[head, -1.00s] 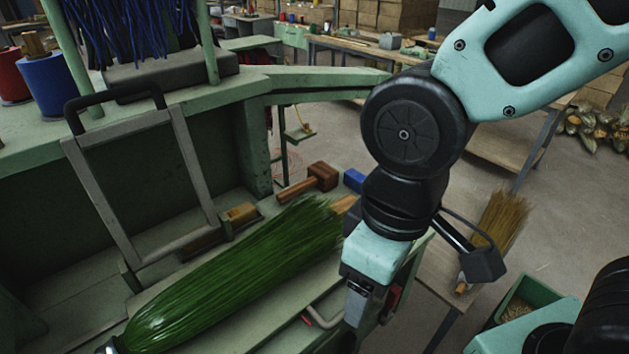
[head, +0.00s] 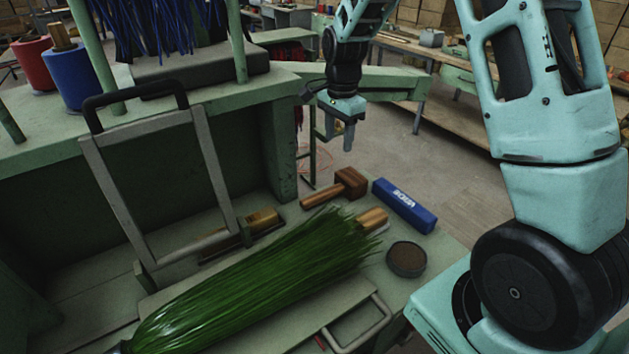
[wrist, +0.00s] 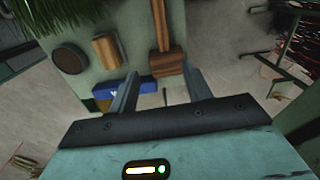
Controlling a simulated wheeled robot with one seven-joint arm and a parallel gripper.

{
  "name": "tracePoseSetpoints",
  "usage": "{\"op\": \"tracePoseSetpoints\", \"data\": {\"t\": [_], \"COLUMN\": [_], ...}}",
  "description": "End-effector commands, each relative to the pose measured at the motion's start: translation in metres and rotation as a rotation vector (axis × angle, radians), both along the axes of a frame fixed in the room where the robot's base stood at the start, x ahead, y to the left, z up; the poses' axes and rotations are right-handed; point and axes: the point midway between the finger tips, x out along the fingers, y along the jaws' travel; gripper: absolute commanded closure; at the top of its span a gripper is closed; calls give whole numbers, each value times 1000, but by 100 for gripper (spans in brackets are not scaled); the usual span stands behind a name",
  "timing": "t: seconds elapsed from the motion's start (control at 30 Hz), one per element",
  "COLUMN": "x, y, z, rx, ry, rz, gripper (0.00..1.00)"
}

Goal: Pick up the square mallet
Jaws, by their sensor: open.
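The square mallet (head: 350,183) has a dark brown block head and a lighter wooden handle pointing left. It lies on the green bench, left of a blue box. My gripper (head: 340,138) is above and slightly behind the mallet head in the head view, pointing down, apart from it. In the wrist view, the mallet head (wrist: 166,65) shows between the two fingertips of my gripper (wrist: 160,72), with its handle running up the picture. The fingers are open and nothing is between them.
The blue box (head: 404,205) lies close to the right of the mallet. A round dark dish (head: 406,260) and a green-bristled broom (head: 255,275) with a wooden handle end lie in front. A grey hinged frame (head: 215,160) with a black grip stands left.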

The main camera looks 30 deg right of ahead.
Motion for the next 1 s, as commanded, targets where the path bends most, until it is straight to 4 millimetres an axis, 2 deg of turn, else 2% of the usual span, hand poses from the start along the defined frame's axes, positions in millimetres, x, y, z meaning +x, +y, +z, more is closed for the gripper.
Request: {"op": "tracePoseSetpoints", "data": {"t": [0.03, 0.1, 0.23, 0.63, 0.8, 1.0], "x": [2, 3, 2, 2, 3, 3], "y": [-10, -15, -15, -14, -13, -12], "z": [-3, -8, -26, -105, -122, -132], "rx": [-5, -9, -9, -8, -8, -7], "ry": [3, 5, 9, 8, 4, 5], "rz": [-41, -66, -69, -66, -63, -64], "gripper": [51, 51, 51, 51, 51, 51]}}
